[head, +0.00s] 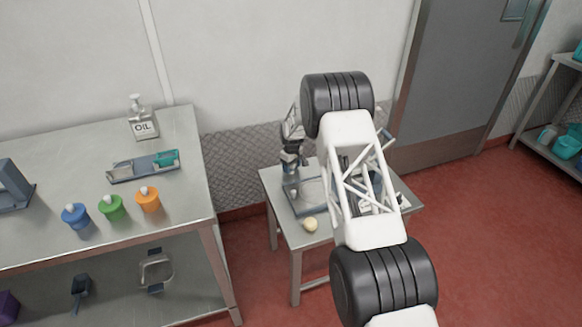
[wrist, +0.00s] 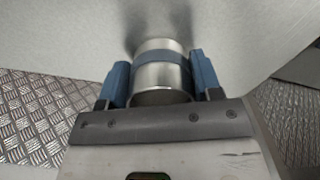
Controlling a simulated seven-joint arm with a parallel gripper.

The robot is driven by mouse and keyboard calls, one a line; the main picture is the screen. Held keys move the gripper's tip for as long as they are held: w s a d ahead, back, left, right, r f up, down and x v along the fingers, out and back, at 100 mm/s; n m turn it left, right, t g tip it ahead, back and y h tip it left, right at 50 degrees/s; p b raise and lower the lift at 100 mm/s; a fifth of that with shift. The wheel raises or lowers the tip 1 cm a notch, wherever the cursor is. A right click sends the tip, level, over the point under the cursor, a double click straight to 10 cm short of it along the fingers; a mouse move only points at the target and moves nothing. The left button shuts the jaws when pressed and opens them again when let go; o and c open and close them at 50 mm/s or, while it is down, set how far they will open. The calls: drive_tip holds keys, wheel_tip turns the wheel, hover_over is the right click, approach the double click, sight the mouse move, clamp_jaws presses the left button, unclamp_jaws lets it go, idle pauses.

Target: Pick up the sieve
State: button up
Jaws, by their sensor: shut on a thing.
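In the wrist view, the two blue fingers of my gripper (wrist: 161,68) are closed on opposite sides of a shiny steel cylinder with a blue-grey band, which I take to be the sieve (wrist: 162,75). Its mesh does not show. In the head view, my gripper (head: 291,160) is small and points down over the left back part of the small steel table. My arm covers much of that table, and the held piece is hard to make out there.
The small table (head: 298,240) carries a frame and a pale round knob (head: 310,225). A wall stands behind.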

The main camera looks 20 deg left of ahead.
drive_tip(key=shift+c, duration=0.8)
drive_tip(key=shift+r, duration=0.15)
drive_tip(key=shift+r, duration=4.9)
drive_tip(key=shift+d, duration=0.15)
drive_tip(key=s+d, duration=0.5)
drive_tip(key=d, duration=0.3)
drive_tip(key=s+d, duration=0.4)
drive_tip(key=d, duration=0.3)
drive_tip(key=shift+s+d+r, duration=0.35)
drive_tip(key=shift+r, duration=0.05)
drive_tip(key=shift+f, duration=1.45)
